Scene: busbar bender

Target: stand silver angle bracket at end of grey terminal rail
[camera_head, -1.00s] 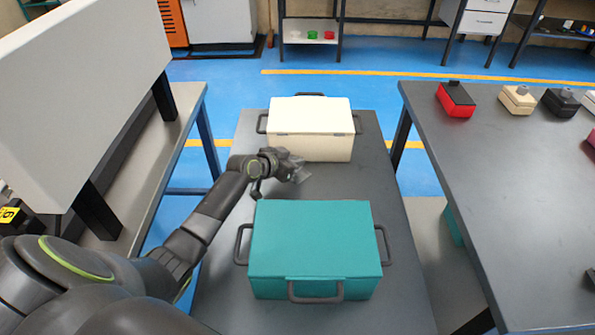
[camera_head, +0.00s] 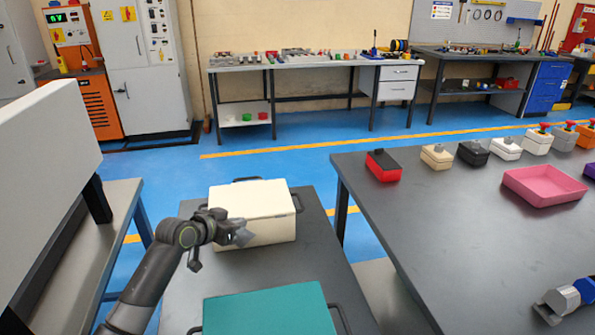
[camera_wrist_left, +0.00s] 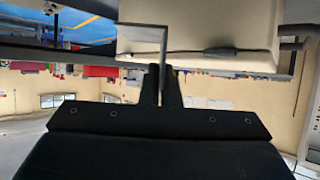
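My left gripper (camera_head: 228,232) reaches in from the left, above the near part of the cream case. It is shut on the silver angle bracket (camera_head: 243,237). In the left wrist view, the two dark fingers (camera_wrist_left: 160,85) pinch the bracket (camera_wrist_left: 145,33), whose L shape sticks out beyond the fingertips. The bracket is clear of the fingertips' far side and shows the cream case behind it. I cannot make out the grey terminal rail in either view.
The cream case (camera_head: 262,203) and teal case (camera_head: 270,312) stand on a dark table. A larger grey table (camera_head: 440,225) at right carries a red box (camera_head: 384,168), several control boxes and a pink tray (camera_head: 545,185). A cluttered bench (camera_head: 300,65) stands at the back.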

